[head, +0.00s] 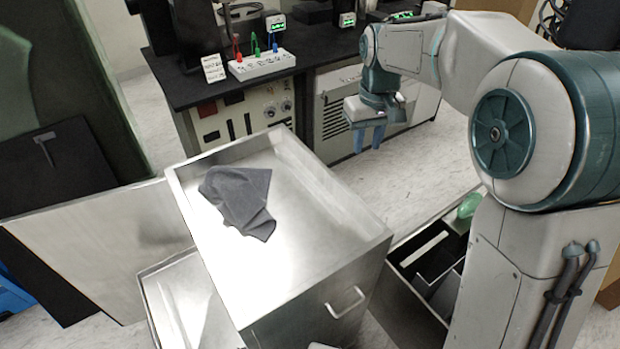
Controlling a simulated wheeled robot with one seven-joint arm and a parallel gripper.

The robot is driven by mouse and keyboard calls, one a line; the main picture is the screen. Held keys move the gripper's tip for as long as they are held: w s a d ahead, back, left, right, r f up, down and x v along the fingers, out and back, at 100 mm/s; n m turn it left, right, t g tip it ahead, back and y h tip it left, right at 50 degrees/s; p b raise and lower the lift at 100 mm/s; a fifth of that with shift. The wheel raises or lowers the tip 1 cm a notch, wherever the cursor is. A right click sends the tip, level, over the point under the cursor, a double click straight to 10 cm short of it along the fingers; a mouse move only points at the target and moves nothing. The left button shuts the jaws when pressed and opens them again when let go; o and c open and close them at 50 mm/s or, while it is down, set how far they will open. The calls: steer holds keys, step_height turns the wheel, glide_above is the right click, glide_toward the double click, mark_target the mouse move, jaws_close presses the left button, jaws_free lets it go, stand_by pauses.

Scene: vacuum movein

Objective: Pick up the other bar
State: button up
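I cannot make out a bar for certain in the head view. My gripper (367,150) hangs fingers down beyond the back right edge of the steel cabinet (300,230), above the pale floor. Its two blue fingers are apart with nothing visible between them. A crumpled dark grey cloth (238,200) lies on the cabinet's top; whether anything is under it is hidden. An open box with dark compartments (405,290) stands to the cabinet's right, partly hidden by my arm.
A green rounded object (468,205) is at the box's back corner. A black bench (330,45) at the back carries a white rack (262,65) with coloured tools. A steel panel (100,235) stands at left. Pale floor is clear between bench and cabinet.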

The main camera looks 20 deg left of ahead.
steer(key=w+a+f+n, duration=0.2)
steer(key=a+f, duration=0.1)
steer(key=a, duration=0.5)
steer(key=w+a+f+n, duration=0.2)
steer(key=w+a+f, duration=0.1)
steer(key=a, duration=0.5)
glide_above(305, 179)
steer(key=shift+g, duration=0.4)
steer(key=f, duration=0.8)
steer(key=shift+w+a+p, duration=0.2)
steer(key=shift+p, duration=0.1)
steer(key=shift+s+d+f+p, duration=0.15)
steer(key=shift+f+p, duration=0.2)
steer(key=shift+f, duration=1.15)
steer(key=shift+s+d+f+p, duration=0.1)
steer(key=shift+f+p, duration=0.2)
steer(key=shift+f, duration=1.2)
steer(key=shift+w, duration=0.1)
jaws_close()
